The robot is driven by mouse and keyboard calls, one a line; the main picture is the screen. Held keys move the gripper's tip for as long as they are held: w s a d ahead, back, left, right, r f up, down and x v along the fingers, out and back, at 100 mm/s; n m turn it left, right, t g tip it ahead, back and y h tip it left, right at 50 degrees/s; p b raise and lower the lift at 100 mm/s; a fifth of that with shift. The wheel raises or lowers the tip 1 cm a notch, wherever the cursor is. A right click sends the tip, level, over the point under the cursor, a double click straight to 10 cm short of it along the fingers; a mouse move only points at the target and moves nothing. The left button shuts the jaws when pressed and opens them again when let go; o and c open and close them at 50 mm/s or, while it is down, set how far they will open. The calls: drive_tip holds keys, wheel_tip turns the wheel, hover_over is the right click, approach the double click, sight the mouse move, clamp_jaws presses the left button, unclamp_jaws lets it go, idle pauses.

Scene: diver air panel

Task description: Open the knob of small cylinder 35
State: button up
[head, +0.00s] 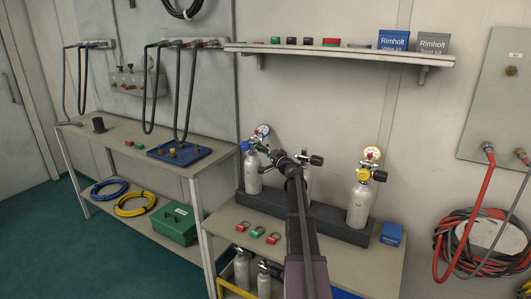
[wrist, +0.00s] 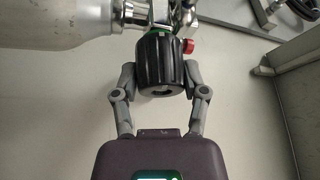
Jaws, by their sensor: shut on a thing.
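My gripper (wrist: 160,78) is shut on a black ribbed knob (wrist: 161,58) in the wrist view, one finger on each side. The knob sits on a metal valve (wrist: 160,14) with a green ring behind it and a small red part beside it. A pale grey cylinder (wrist: 60,22) lies across the upper left of the wrist view. In the head view my gripper (head: 290,164) is at the middle small cylinder (head: 308,186), which my arm mostly hides. Another black knob (head: 316,160) shows to its right. No number 35 is legible.
A cylinder with a blue knob (head: 253,172) stands to the left in the dark rack (head: 340,231), and one with a yellow valve (head: 359,204) to the right. Padlocks (head: 257,232) and a blue box (head: 392,234) are on the bench. A shelf (head: 340,51) hangs above.

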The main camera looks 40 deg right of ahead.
drive_tip(key=shift+n, duration=0.3)
drive_tip(key=o, duration=1.2)
drive_tip(key=shift+c, duration=0.2)
drive_tip(key=shift+r+m+p, duration=0.1)
drive_tip(key=shift+m+p, duration=0.35)
drive_tip(key=shift+m, duration=0.35)
